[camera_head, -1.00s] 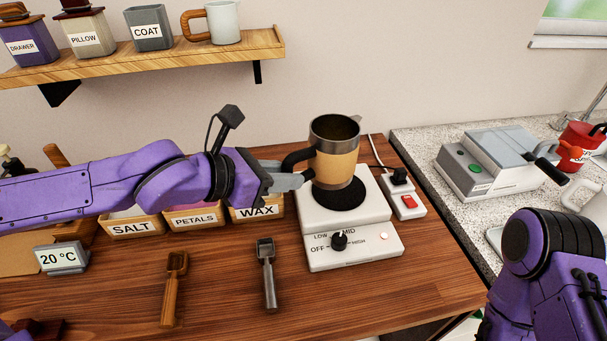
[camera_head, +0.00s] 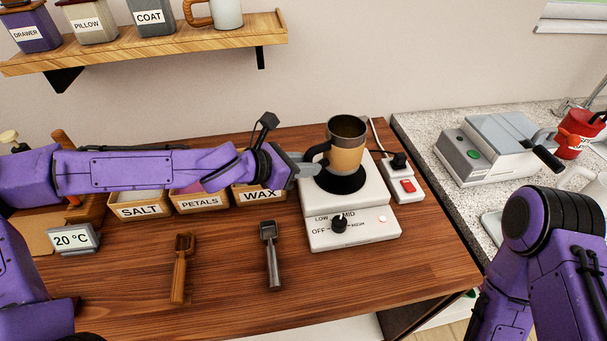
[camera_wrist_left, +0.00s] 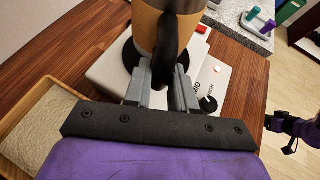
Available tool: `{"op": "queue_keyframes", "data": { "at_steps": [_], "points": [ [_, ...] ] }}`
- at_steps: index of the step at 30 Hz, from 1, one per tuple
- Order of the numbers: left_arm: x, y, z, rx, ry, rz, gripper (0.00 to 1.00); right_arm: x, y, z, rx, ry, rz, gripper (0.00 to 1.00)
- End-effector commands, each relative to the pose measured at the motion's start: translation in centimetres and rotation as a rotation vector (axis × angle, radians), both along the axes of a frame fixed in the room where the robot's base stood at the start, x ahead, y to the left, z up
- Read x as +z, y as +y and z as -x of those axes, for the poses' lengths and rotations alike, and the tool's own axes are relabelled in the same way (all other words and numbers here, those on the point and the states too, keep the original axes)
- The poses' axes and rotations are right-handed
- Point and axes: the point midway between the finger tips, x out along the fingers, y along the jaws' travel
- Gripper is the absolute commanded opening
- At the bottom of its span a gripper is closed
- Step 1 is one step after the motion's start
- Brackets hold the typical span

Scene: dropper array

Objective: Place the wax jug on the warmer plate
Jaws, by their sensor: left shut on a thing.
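The wax jug (camera_head: 346,158), a dark metal cup with a tan band and a black handle, is upright over the warmer plate (camera_head: 340,184), a black disc on a white warmer (camera_head: 378,205). It sits toward the disc's back right; I cannot tell whether its base touches. My left gripper (camera_head: 312,165) comes from the left, shut on the jug's handle. The left wrist view shows the fingers (camera_wrist_left: 160,82) either side of the black handle (camera_wrist_left: 180,65); the jug's top is cut off there. My right arm is at the right; its fingers are not clearly visible.
The wax bin (camera_head: 262,196) and other labelled bins stand left of the warmer, partly behind my left arm. Two scoops lie in front. A power strip (camera_head: 400,182) with a red switch is right of the warmer. A shelf (camera_head: 150,45) hangs above.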

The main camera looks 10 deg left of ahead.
Motion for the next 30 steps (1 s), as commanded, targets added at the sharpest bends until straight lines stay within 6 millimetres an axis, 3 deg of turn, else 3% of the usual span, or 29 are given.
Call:
{"op": "queue_keyframes", "data": {
  "at_steps": [4, 15, 16, 18, 30],
  "points": [
    [-2.5, 0.0, 0.1, -0.001, 0.003, 0.0, 0.0, -0.2, 0.0, 0.0, 0.0, 0.0, 0.0, 0.62],
    [-3.1, 0.0, 0.1, 0.0, -0.001, 0.0, 0.0, -0.5, 0.0, 0.0, 0.0, 0.0, 0.0, 0.62],
    [-3.2, 0.1, 0.1, 0.001, 0.001, 0.0, 0.28, -0.5, 0.0, 0.0, 0.0, 0.0, 0.0, 0.62],
    [-3.0, 0.1, 0.1, 0.001, 0.001, 0.0, 0.51, -0.4, 0.0, 0.0, 0.0, 0.0, 0.0, 0.62],
    [-2.1, 0.7, 0.5, 0.004, 0.0, 0.0, 0.51, 0.2, 0.0, 0.0, 0.0, 0.0, 0.0, 0.62]
  ]
}}
